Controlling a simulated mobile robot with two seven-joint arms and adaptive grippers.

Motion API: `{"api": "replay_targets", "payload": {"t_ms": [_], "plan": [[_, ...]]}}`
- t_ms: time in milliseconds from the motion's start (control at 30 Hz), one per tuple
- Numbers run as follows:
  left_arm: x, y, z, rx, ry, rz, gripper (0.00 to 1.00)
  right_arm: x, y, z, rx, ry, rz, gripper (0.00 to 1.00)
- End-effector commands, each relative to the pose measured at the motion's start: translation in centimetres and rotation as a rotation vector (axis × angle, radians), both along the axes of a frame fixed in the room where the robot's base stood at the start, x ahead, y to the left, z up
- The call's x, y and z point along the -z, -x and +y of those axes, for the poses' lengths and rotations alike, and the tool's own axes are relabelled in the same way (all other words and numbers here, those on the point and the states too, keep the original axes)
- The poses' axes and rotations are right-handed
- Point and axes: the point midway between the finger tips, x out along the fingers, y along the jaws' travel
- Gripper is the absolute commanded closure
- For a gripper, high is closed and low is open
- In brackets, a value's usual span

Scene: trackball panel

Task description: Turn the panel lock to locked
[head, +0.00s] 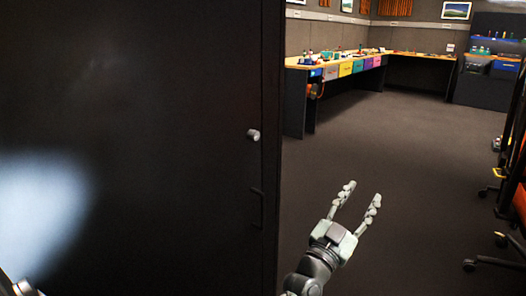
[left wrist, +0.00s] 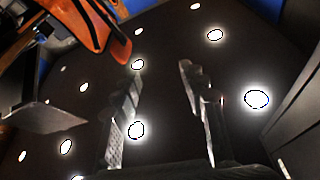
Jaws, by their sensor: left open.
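A large dark panel (head: 150,130) fills the left half of the head view. A small grey knob (head: 254,134), which looks like the panel lock, sticks out near its right edge. I cannot read its setting. A dark handle (head: 257,208) is below the knob. My left gripper (head: 362,192) is open and empty, to the right of and lower in the picture than the knob, apart from the panel. In the left wrist view its two fingers (left wrist: 160,72) are spread with nothing between them, against a ceiling with round lights. My right gripper is not in view.
A long workbench (head: 345,66) with coloured drawers runs along the back. Dark and orange chairs (head: 520,190) stand at the right edge. An orange chair part (left wrist: 95,25) shows in the left wrist view. The floor (head: 410,150) between is clear.

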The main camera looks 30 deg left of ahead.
Motion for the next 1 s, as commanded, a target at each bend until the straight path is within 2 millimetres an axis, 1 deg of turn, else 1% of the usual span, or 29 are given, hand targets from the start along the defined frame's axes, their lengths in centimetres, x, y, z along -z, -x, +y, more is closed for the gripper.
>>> {"api": "replay_targets", "payload": {"t_ms": [33,67,100,167,200,267,300,400,500,600,700,833,933,1000], "plan": [[-4.3,-0.9,1.3,-0.086,0.047,-0.137,0.58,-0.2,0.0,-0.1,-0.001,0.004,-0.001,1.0],[-6.6,-1.0,2.4,-0.151,0.077,-0.211,0.58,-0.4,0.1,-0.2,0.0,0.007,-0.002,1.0],[-9.2,-1.0,4.1,-0.245,0.122,-0.296,0.58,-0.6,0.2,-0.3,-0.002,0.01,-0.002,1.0],[-12.2,-0.7,6.7,-0.401,0.192,-0.391,0.58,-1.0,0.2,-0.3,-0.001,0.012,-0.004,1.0],[-13.5,-0.3,8.5,-0.511,0.242,-0.432,0.58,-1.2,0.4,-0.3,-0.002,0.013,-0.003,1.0],[-14.8,0.4,11.0,-0.679,0.315,-0.462,0.58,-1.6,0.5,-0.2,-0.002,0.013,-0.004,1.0],[-15.1,0.9,12.4,-0.789,0.365,-0.461,0.58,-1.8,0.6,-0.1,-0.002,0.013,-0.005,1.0],[-14.7,2.2,14.9,-1.045,0.472,-0.396,0.58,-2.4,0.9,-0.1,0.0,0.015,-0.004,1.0],[-13.4,3.4,15.9,-1.246,0.551,-0.278,0.58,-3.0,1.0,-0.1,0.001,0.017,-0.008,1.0],[-12.2,4.3,15.9,-1.38,0.599,-0.159,0.58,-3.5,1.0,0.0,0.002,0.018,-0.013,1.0],[-11.4,4.9,15.7,-1.458,0.623,-0.071,0.58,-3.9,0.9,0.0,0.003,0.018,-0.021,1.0],[-10.9,5.3,16.0,-1.498,0.631,-0.024,0.58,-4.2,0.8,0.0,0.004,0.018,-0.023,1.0],[-10.9,5.2,17.2,-1.504,0.631,-0.021,0.58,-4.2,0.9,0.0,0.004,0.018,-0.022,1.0],[-10.9,5.2,18.4,-1.503,0.631,-0.023,0.58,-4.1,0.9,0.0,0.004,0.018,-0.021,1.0]]}}
